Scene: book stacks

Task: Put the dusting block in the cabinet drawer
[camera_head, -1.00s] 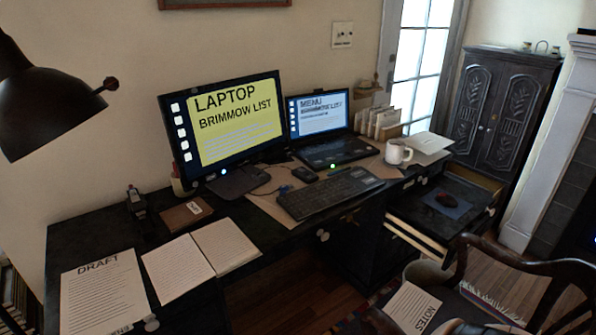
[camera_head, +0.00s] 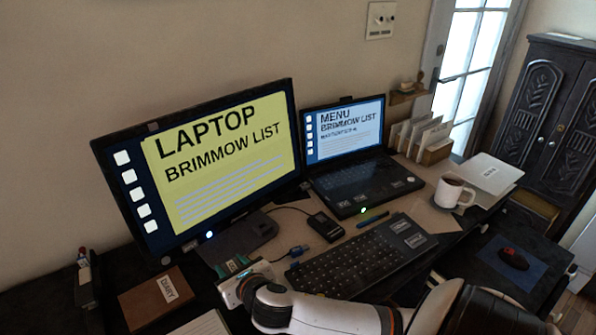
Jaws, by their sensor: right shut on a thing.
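My right arm comes in from the bottom right. Its gripper (camera_head: 240,279) is over the desk in front of the large monitor, left of the keyboard. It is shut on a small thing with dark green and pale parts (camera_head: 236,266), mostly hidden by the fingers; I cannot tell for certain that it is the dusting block. The dark carved cabinet (camera_head: 549,125) stands at the back right with its doors shut. Light wooden sides of an open drawer (camera_head: 531,211) show below it at the right. My left gripper is not in view.
The large monitor (camera_head: 215,150), laptop (camera_head: 355,180), keyboard (camera_head: 360,258) and white mug (camera_head: 453,192) stand close around the arm. A brown diary (camera_head: 155,297) lies left of the gripper. A mouse (camera_head: 513,258) lies on a blue mat at the right.

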